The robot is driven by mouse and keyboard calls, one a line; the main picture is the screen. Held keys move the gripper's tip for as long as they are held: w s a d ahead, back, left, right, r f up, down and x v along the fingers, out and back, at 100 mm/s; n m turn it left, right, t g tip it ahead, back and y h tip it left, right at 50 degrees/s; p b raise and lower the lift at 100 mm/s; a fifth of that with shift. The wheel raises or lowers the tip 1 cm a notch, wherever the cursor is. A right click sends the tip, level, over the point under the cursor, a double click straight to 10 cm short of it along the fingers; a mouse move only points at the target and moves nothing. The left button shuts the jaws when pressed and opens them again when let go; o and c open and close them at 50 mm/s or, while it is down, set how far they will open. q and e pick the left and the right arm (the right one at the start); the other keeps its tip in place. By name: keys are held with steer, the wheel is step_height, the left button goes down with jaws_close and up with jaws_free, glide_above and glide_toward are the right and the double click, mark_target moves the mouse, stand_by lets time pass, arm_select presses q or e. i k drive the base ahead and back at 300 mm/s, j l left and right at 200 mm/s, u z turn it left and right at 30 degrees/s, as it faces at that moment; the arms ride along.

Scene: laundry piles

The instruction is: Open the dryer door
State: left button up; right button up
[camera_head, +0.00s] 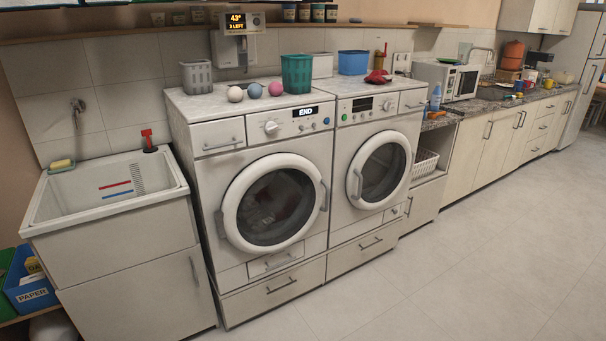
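Two white front-loading machines stand side by side; no readable label tells which is the dryer. The left machine (222,178) shows END on its display (305,112). Its round door (233,215) is shut, with a grey handle (325,196) on the right rim and dark reddish cloth visible behind the glass. The right machine (337,222) has a darker display (362,104). Its round door (398,143) is also shut, with a handle (356,185) on the left rim. Neither of my grippers is in view.
A laundry sink (180,190) adjoins the left machine. Coloured balls (254,90), a green basket (296,73) and a blue tub (353,62) sit on top. Drawers (281,285) lie below the machines. Counters run right. The tiled floor (450,270) in front is clear.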

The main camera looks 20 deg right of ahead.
mark_target(226, 218)
steer(key=i+l, duration=0.25)
steer(key=i, duration=0.2)
steer(key=i+l+z, duration=0.1)
steer(key=i+l, duration=0.2)
steer(key=i+l+z, duration=0.1)
steer(key=i, duration=0.45)
steer(key=l, duration=0.1)
